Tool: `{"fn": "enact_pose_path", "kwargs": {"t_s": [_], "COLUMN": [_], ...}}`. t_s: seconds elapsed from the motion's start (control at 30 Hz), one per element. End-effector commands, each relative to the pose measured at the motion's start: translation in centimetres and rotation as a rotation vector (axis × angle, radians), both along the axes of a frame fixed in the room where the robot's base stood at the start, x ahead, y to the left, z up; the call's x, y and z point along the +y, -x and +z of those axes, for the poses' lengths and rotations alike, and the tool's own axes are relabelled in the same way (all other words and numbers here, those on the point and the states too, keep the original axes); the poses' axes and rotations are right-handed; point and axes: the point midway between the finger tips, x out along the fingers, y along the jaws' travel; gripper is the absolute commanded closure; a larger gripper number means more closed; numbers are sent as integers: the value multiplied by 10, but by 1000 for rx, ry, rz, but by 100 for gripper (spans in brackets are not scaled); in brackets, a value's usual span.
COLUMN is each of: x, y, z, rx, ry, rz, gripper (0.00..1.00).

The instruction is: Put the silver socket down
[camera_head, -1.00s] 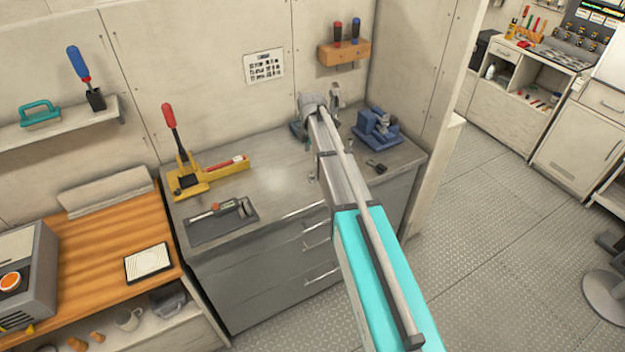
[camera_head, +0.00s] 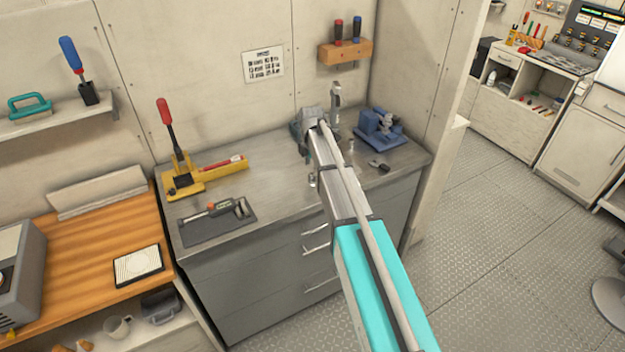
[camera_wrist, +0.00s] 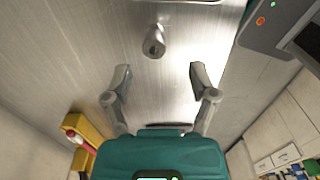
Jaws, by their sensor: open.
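The silver socket (camera_wrist: 154,42) is on the brushed steel surface in the wrist view, with its dark open end showing. My gripper (camera_wrist: 160,78) is open, its two grey fingers spread apart with nothing between them. In that view the socket appears just beyond the fingertips, between their lines and apart from both. In the head view my arm reaches over the grey steel counter (camera_head: 283,172). The arm hides much of the gripper there, and I cannot surely pick out the socket.
A yellow lever tool (camera_head: 183,182) and a dark mat (camera_head: 195,231) with a tool on it are at the counter's left. A blue fixture (camera_head: 378,130) and a small dark object (camera_head: 379,166) are at its right. Bare steel lies between the mat and my arm.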

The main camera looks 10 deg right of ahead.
Motion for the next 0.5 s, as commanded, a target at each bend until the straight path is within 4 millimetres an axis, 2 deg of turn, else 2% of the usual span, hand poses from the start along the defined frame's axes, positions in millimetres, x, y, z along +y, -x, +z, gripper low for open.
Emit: {"fn": "enact_pose_path", "kwargs": {"t_s": [0.5], "x": [-1], "y": [-1], "z": [-5], "rx": [0], "ry": [0], "rz": [-1], "gripper": [26]}}
